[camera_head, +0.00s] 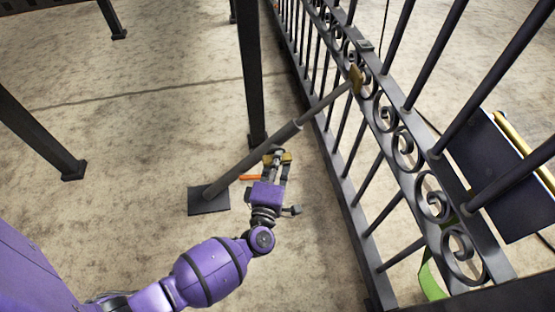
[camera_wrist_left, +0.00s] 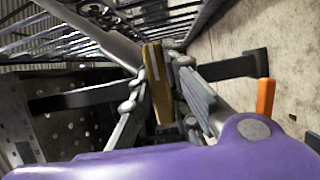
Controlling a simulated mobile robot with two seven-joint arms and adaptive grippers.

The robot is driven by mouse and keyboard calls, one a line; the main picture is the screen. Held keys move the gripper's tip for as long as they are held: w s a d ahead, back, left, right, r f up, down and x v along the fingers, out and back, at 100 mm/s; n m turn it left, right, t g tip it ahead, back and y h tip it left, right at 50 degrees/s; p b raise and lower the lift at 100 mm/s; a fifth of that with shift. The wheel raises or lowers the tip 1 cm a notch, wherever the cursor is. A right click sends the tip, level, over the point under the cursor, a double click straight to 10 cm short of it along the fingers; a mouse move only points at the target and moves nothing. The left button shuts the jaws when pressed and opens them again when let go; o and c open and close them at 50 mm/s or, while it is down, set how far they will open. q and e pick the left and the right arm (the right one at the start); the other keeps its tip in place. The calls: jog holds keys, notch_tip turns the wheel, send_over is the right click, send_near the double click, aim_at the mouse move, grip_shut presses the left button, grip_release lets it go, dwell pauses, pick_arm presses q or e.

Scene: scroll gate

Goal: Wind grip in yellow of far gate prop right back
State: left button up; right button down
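The gate prop (camera_head: 240,167) is a dark telescoping tube. It slants from a floor plate up to a yellow bracket (camera_head: 355,79) on the scroll gate (camera_head: 403,147). The yellow grip (camera_head: 287,157) is beside the lower tube. It also shows in the left wrist view as a yellow bar (camera_wrist_left: 157,88) between the finger ends. My left gripper (camera_head: 277,162) appears closed around it, with yellow showing on both sides of the fingertips. How firmly the fingers touch it is hard to see. An orange piece (camera_head: 250,177) sticks out left of the gripper. My right gripper is out of view.
A dark upright post (camera_head: 252,75) stands just behind the prop. The prop's floor plate (camera_head: 209,200) is left of my gripper. Other dark legs (camera_head: 45,140) stand at the left. A dark blue panel (camera_head: 500,175) lies beyond the gate. Concrete floor is open at the left.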

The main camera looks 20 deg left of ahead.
pick_arm(q)
grip_shut()
